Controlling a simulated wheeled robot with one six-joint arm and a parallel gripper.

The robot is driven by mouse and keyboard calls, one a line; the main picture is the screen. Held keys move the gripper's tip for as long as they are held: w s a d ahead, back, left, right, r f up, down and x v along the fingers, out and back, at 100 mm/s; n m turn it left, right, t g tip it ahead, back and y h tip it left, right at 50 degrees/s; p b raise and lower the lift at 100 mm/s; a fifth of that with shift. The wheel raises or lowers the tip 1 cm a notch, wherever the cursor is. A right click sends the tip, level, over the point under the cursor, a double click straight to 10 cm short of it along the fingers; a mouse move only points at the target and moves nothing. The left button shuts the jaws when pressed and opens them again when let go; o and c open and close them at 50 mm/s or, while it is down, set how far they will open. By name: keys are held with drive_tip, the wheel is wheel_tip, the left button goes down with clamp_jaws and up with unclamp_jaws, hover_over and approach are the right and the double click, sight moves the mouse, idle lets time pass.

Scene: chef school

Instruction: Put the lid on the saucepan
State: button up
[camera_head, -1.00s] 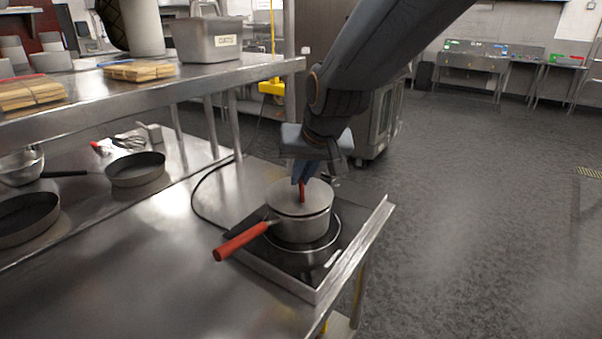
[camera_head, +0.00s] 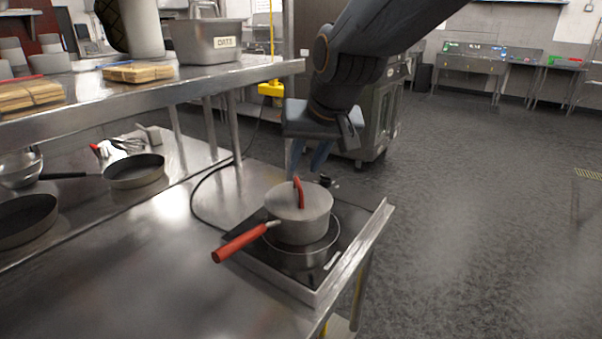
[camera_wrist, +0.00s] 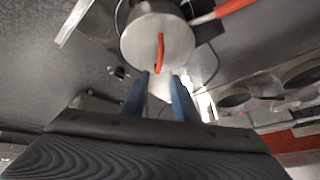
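The saucepan (camera_head: 303,231) stands on a hob on the steel counter, its red handle (camera_head: 240,242) pointing toward the front left. The lid (camera_head: 283,199) lies on top of the saucepan and covers its opening, with its red grip (camera_head: 298,191) standing up. My gripper (camera_head: 309,171) is above and just behind the lid, apart from the grip. In the wrist view, the two blue fingers (camera_wrist: 160,82) are spread with nothing between them. The lid (camera_wrist: 180,42) and its red grip (camera_wrist: 159,53) show just beyond the fingertips.
The hob (camera_head: 345,238) sits at the counter's right end, beside open floor. A dark frying pan (camera_head: 136,171) and another pan (camera_head: 28,218) stand to the left. A steel shelf (camera_head: 222,78) with a grey bin (camera_head: 207,42) runs above the counter on the left.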

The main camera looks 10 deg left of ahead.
drive_tip(key=v, duration=0.7)
drive_tip(key=shift+b, duration=0.4)
drive_tip(key=s+d+f+m+g+h, duration=0.1)
drive_tip(key=d+f+m+g+h, duration=0.1)
drive_tip(key=d+f, duration=1.4)
drive_tip(key=s+d+f+m+g+h, duration=0.1)
drive_tip(key=s+d+f+m+g, duration=0.1)
drive_tip(key=s+d+f, duration=0.7)
drive_tip(key=d, duration=0.3)
drive_tip(key=shift+d+h, duration=0.25)
drive_tip(key=shift+h, duration=0.05)
drive_tip(key=shift+o, duration=0.3)
drive_tip(key=shift+s+f, duration=0.1)
drive_tip(key=shift+o, duration=0.2)
